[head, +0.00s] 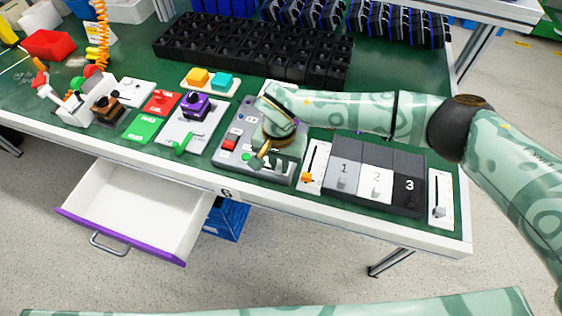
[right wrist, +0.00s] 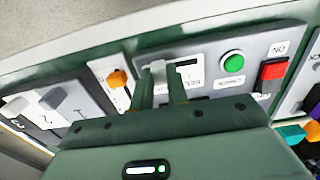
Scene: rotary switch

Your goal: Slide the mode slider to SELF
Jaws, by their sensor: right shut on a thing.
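The grey control panel (head: 228,150) sits near the front edge of the green table, with a red switch (head: 229,144) and a green button (head: 246,157). My right gripper (head: 262,160) is over the right part of this panel and hides much of it. In the right wrist view, the two fingers of my right gripper (right wrist: 161,82) are shut on a pale grey slider knob (right wrist: 157,66) in front of a white label plate (right wrist: 191,70). The lettering there is too small to read, and the knob's setting cannot be told. My left gripper is not in view.
A white plate with an orange slider knob (head: 306,178) stands right of the panel, followed by a block of numbered switches (head: 376,184) and another slider plate (head: 440,200). A drawer (head: 150,205) hangs open below. Black bins (head: 255,50) stand behind.

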